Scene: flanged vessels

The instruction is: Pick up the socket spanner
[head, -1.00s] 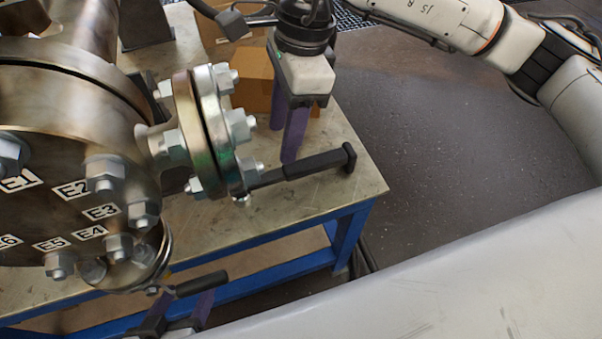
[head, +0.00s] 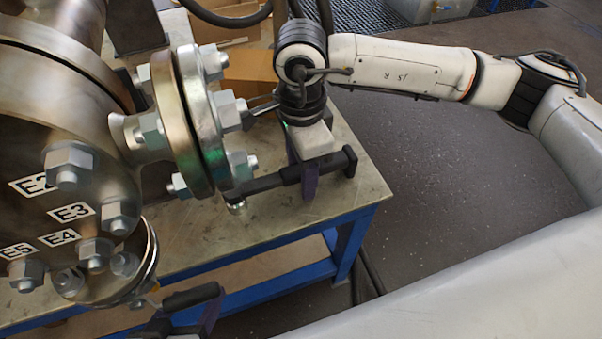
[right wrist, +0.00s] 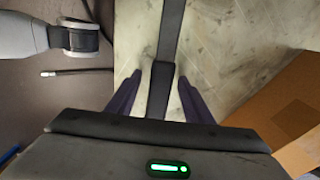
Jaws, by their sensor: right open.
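The socket spanner (head: 270,184) is a long black bar with a crosspiece at its right end and a metal socket end beside the flange bolts. My right gripper (head: 308,180) is over the bar near its crosspiece, fingers pointing down. In the right wrist view, the black bar of the spanner (right wrist: 160,90) runs between the two purple fingers of the right gripper (right wrist: 158,82), with gaps on both sides. My left gripper (head: 185,320) is partly in view at the lower left, by a second black handle (head: 192,297); its grip is unclear.
A large flanged vessel (head: 75,120) with labelled bolts fills the left. Its bolted side flange (head: 200,120) is close to the spanner's socket end. A cardboard box (head: 250,72) stands behind the right gripper. The worktable (head: 345,205) has bare room at its right front.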

